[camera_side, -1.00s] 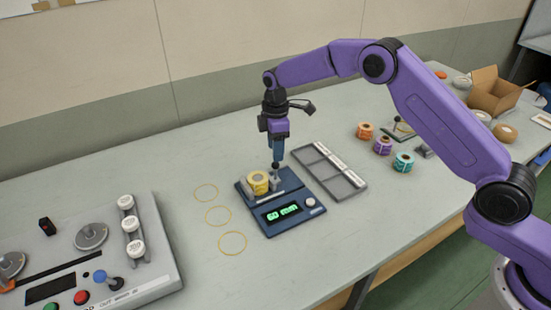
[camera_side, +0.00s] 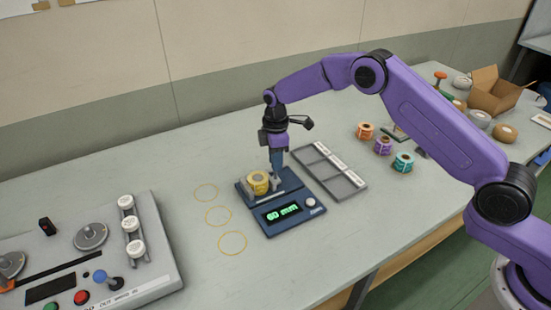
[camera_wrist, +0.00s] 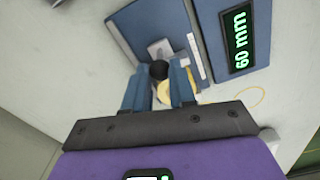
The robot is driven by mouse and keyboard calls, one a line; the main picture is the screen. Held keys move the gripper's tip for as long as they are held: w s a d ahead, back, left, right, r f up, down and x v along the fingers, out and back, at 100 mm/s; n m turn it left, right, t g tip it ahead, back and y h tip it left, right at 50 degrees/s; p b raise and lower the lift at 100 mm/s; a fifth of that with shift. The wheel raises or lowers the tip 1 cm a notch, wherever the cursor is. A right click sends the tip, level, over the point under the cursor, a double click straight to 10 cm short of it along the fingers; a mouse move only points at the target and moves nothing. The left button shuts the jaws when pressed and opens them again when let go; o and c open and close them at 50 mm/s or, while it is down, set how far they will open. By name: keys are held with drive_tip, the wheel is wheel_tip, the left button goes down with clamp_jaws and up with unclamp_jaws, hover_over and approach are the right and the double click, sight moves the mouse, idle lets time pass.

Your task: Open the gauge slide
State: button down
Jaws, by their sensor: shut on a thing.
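The blue gauge (camera_side: 283,213) stands mid-table, with its display reading "60 mm"; it also shows in the wrist view (camera_wrist: 203,62). A yellow roll (camera_side: 258,183) sits in the gauge, and the slide's grey jaw (camera_side: 278,184) stands at its right side. My gripper (camera_side: 277,171) points down over the slide. In the wrist view my gripper (camera_wrist: 160,88) has its two blue fingers on either side of the slide's black knob (camera_wrist: 159,70), shut on it. The fingers hide part of the yellow roll (camera_wrist: 165,94) there.
A grey tray with three compartments (camera_side: 352,183) lies just right of the gauge. Three yellow rings (camera_side: 218,215) are marked on the table to its left. The rewinder panel (camera_side: 160,262) is at far left. Several rolls (camera_side: 383,146) stand to the right.

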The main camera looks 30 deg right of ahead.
drive_tip(key=shift+d, duration=1.5)
drive_tip(key=c, duration=0.9)
unclamp_jaws()
drive_tip(key=shift+r, duration=0.1)
drive_tip(key=shift+r, duration=0.25)
wheel_tip(320, 180, up, 17)
drive_tip(key=shift+f, duration=0.1)
